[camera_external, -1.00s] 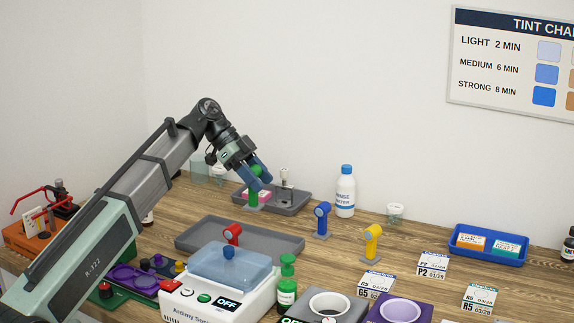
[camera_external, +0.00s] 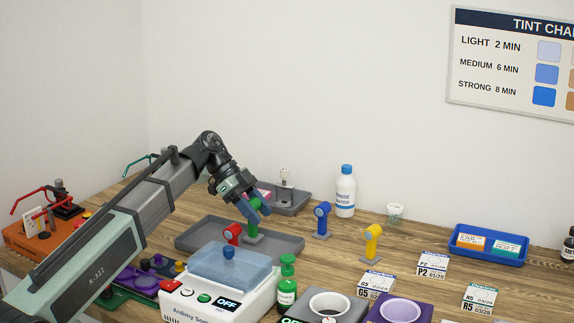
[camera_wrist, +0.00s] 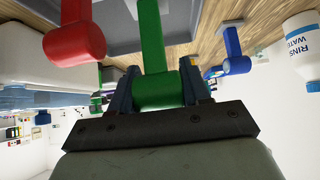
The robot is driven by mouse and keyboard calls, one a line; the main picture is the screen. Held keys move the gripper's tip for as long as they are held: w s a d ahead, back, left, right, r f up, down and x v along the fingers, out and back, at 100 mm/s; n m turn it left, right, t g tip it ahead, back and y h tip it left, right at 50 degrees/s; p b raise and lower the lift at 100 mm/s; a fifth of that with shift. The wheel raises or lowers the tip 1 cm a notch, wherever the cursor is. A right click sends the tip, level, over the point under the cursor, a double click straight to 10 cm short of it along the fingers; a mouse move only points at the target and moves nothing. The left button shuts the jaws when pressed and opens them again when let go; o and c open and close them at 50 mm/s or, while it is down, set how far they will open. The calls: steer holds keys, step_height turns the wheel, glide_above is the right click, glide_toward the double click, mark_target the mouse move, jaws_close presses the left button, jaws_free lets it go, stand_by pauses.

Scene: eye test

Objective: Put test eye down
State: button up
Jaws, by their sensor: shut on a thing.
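My gripper (camera_external: 257,209) is shut on the head of a green test eye (camera_external: 253,229), which hangs upright with its foot over the grey front tray (camera_external: 283,243). I cannot tell whether the foot touches the tray. In the wrist view the green test eye (camera_wrist: 155,90) sits between my fingers (camera_wrist: 158,84), its stem running away from me. A red test eye (camera_external: 232,233) stands in the same tray, left of the green one; it also shows in the wrist view (camera_wrist: 75,45). A blue test eye (camera_external: 322,219) and a yellow one (camera_external: 372,242) stand on the table to the right.
A white machine with a blue lid (camera_external: 230,267) stands just in front of the tray. A rear grey tray (camera_external: 290,207) holds a pink item and a metal post. A rinse bottle (camera_external: 345,191) stands behind the blue eye. A blue tray (camera_external: 487,257) is far right.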

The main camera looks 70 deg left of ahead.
steer(key=shift+f, duration=0.75)
steer(key=shift+f, duration=0.15)
steer(key=o, duration=1.1)
steer(key=shift+o, duration=0.2)
steer(key=shift+r, duration=0.2)
steer(key=v, duration=1.2)
